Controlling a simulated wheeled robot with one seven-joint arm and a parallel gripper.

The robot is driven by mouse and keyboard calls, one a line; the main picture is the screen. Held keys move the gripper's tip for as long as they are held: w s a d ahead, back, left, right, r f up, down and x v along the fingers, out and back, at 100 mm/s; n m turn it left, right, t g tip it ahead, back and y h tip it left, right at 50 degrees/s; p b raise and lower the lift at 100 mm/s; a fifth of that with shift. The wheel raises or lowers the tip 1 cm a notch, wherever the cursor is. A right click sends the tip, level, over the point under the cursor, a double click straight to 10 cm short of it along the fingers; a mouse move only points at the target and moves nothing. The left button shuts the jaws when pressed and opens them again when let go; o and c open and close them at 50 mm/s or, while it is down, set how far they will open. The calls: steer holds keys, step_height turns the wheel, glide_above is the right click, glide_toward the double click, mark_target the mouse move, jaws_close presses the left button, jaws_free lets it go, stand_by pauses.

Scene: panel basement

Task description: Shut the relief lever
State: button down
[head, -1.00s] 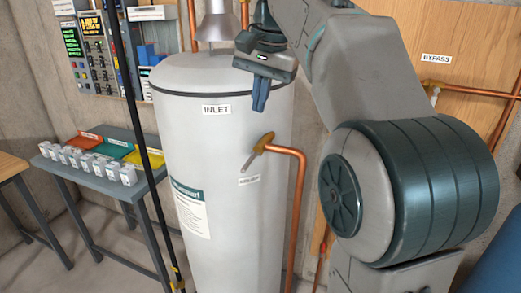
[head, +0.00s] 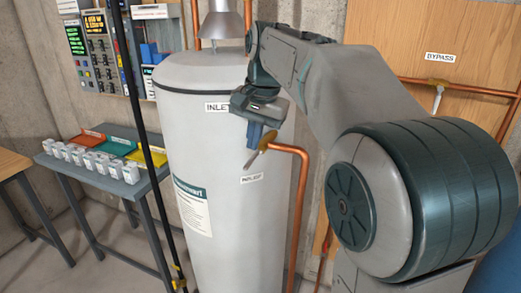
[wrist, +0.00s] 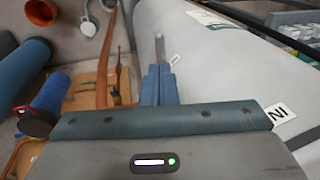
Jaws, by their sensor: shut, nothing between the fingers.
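The relief lever (head: 251,158) is a thin grey handle on a brass valve at the tank's side, pointing down and left. The small label (head: 252,179) below it seems to read RELIEF. My gripper (head: 256,141) points down with its blue fingers together and empty, right at the valve; it partly hides the brass body. I cannot tell whether the fingers touch the lever. In the wrist view the closed fingers (wrist: 159,84) line up with the lever's grey end (wrist: 160,47), which shows just beyond them.
The white tank (head: 205,130) with an INLET label stands beside my gripper. A copper pipe (head: 300,200) runs down right of the valve. A BYPASS valve (head: 438,98) is on the wooden panel at right. A small table (head: 115,190) holds trays and several white boxes at left.

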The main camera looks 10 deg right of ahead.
mark_target(250, 161)
steer(key=shift+x, duration=1.9)
